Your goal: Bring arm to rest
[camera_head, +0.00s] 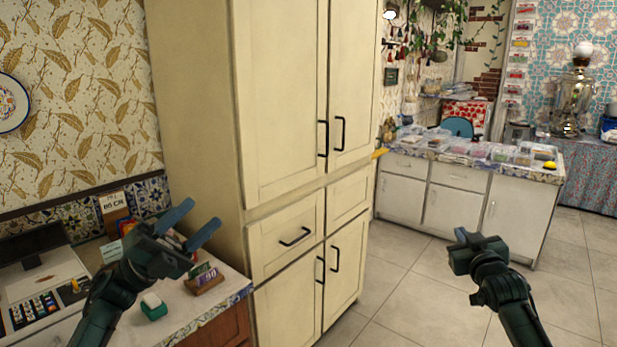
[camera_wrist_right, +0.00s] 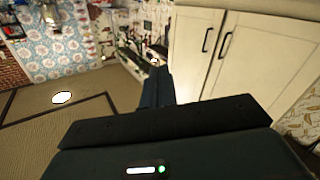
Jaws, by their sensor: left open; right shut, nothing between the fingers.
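My left gripper (camera_head: 190,224) is at the lower left in the head view, above the counter in front of the cabinet. Its two blue-grey fingers are spread apart with nothing between them. My right gripper (camera_head: 466,240) is at the lower right in the head view, over the tiled floor, with its fingers together and nothing held. In the right wrist view the shut fingers (camera_wrist_right: 156,88) point toward the room, with the cabinet to their right.
A tall cream cabinet (camera_head: 285,90) stands in the middle. A counter (camera_head: 215,300) with a cash register (camera_head: 40,285) is at left. A white counter (camera_head: 455,200) with several plastic boxes stands behind, and a samovar (camera_head: 572,100) at far right. The tiled floor (camera_head: 400,300) is clear.

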